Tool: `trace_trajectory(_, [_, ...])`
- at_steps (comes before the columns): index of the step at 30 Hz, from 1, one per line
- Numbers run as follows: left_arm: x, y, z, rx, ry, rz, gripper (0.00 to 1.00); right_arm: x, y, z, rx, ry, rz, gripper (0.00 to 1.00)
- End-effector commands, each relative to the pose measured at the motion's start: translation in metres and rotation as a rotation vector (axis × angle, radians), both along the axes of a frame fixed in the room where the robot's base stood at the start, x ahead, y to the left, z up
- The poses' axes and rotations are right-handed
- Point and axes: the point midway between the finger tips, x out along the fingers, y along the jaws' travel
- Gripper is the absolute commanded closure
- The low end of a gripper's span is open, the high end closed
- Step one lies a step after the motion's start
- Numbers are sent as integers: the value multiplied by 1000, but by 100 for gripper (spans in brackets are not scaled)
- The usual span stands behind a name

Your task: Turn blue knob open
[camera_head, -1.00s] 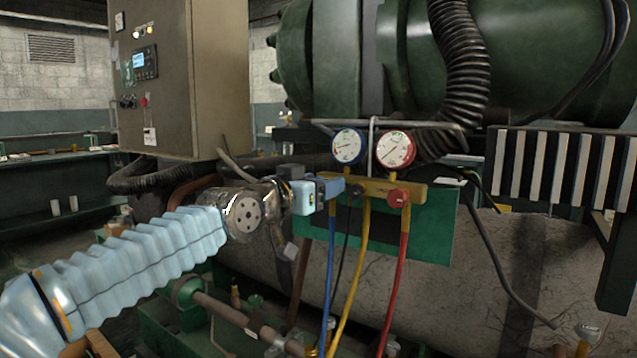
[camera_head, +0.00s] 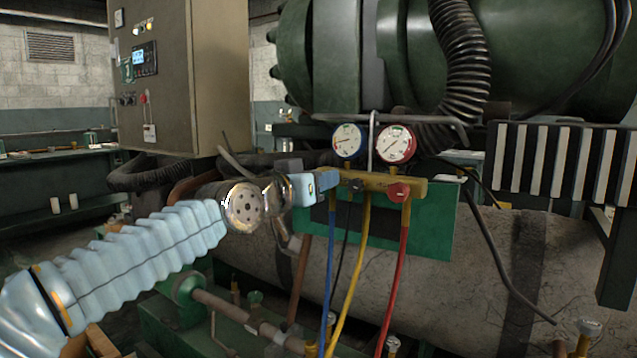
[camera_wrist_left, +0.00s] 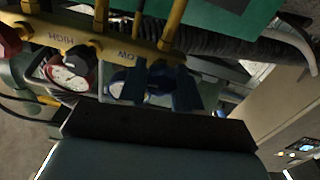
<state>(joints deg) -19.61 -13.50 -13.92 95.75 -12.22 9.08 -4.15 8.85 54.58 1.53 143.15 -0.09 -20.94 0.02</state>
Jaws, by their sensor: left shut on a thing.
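The brass manifold (camera_head: 378,184) carries a blue-rimmed gauge (camera_head: 348,141), a red-rimmed gauge (camera_head: 396,145), a black knob (camera_head: 354,186) and a red knob (camera_head: 398,192). My left gripper (camera_head: 334,178) is at the manifold's left end, shut on the blue knob. The gripper hides most of the knob in the head view. The left wrist view shows the manifold (camera_wrist_left: 105,38) close up, with LOW and HIGH lettering. Dark blue shapes lie there beside LOW, and I cannot clearly separate knob from fingers. My right gripper is not in view.
Blue, yellow (camera_head: 352,275) and red (camera_head: 404,265) hoses hang below the manifold. A green plate (camera_head: 435,225) is behind it. A grey cabinet (camera_head: 165,85) stands at the left, and a black corrugated hose (camera_head: 460,60) hangs above right.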

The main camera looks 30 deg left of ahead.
Motion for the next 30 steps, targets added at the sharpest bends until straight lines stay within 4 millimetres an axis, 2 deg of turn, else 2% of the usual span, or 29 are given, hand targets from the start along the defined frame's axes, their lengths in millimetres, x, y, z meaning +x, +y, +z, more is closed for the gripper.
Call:
trace_trajectory(12, [0,3,0,-364,24,3,97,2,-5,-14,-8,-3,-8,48])
trace_trajectory(30, [0,4,2,-933,67,3,97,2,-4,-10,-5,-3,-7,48])
